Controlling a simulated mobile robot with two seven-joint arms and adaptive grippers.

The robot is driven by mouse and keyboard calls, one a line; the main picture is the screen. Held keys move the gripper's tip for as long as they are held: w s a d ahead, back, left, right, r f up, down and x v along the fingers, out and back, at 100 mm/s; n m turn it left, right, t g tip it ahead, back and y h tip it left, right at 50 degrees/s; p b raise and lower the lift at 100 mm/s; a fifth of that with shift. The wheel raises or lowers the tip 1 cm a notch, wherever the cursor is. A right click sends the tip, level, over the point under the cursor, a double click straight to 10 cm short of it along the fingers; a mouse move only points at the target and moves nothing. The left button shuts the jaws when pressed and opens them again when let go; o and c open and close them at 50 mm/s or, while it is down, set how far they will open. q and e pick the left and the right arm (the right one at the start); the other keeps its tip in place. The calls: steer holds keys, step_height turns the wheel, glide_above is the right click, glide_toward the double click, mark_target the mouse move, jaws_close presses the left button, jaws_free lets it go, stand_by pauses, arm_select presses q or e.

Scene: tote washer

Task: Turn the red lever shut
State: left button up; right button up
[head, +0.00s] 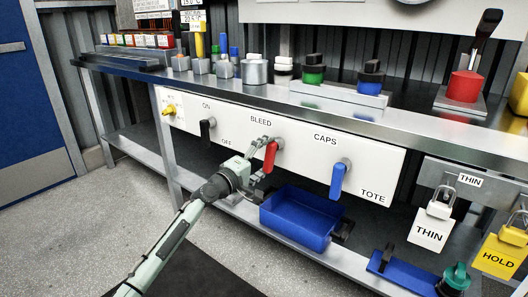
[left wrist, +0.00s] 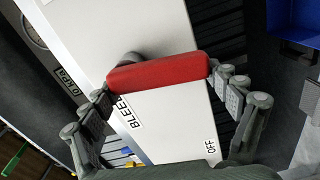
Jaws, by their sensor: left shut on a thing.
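The red lever (head: 271,155) is on the white panel (head: 300,158) under the BLEED label and hangs down, leaning slightly left. In the left wrist view the red lever (left wrist: 158,74) lies across the picture, with one finger at each end of it. My left gripper (head: 262,146) is shut on the lever, its fingers against the lever's two ends. The lever's pivot is partly hidden behind it in the wrist view. My right gripper is in neither view.
A black lever (head: 206,128) is left of the red one and a blue lever (head: 339,178) is right of it. A blue tray (head: 298,222) sits on the shelf below. Pots and blocks stand on the bench top (head: 240,92). Floor in front is clear.

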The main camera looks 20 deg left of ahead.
arm_select(q)
steer(key=shift+s+d+f+n, duration=0.1)
steer(key=shift+d+n, duration=0.15)
steer(key=shift+n, duration=0.65)
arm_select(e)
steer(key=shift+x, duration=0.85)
arm_select(q)
steer(key=shift+p, duration=0.3)
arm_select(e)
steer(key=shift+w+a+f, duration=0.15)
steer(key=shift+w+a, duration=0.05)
arm_select(q)
steer(key=o, duration=1.5)
steer(key=v, duration=1.2)
